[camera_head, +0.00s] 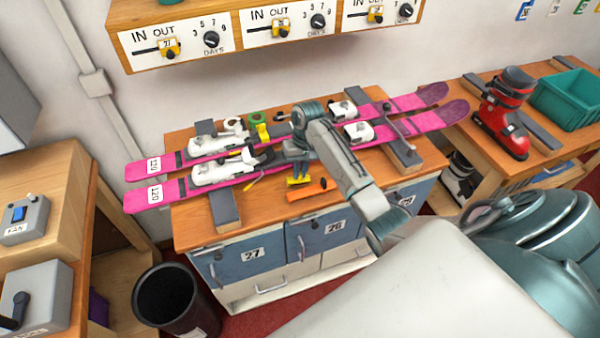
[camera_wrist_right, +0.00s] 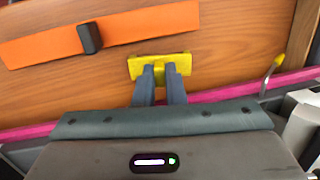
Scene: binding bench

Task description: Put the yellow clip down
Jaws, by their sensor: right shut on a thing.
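The yellow clip (camera_head: 298,182) is at the tips of my right gripper (camera_head: 297,173), over the front part of the wooden bench top, just in front of the near pink ski (camera_head: 283,165). In the right wrist view the two fingers (camera_wrist_right: 160,72) are shut on the middle of the yellow clip (camera_wrist_right: 137,67), which spreads out on both sides. Bench wood shows around the clip. I cannot tell whether it touches the wood. My left gripper is not in view.
An orange strap (camera_head: 310,190) with a black buckle lies beside the clip. It also shows in the right wrist view (camera_wrist_right: 45,47). White bindings (camera_head: 215,171) sit on the skis. A thin yellow-tipped lever (camera_wrist_right: 277,64) stands close by. Bare wood (camera_head: 265,207) lies at the bench front.

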